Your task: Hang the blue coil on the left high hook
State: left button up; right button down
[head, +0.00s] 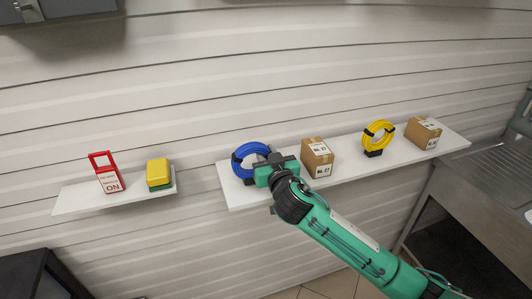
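The blue coil (248,157) stands upright at the left end of the long white shelf (232,195), with dark ties or a dark holder on it. My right gripper (264,165) comes in from the lower right and is at the coil's right side, overlapping its lower right part. The gripper body hides its fingertips, so I cannot tell whether it is open or shut on the coil. My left gripper is not in view. No hook shows clearly in the head view.
A yellow coil (378,134) and two cardboard boxes (317,158) (423,133) stand further right on the long shelf. A short shelf (75,201) at left holds a red sign (107,174) and a yellow-green block (158,174). A metal counter (485,180) is at right.

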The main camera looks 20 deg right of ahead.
jog(key=shift+f, duration=0.2)
jog(key=c, duration=1.2)
grip_release()
jog(key=shift+c, duration=0.2)
jog(key=shift+r, duration=0.1)
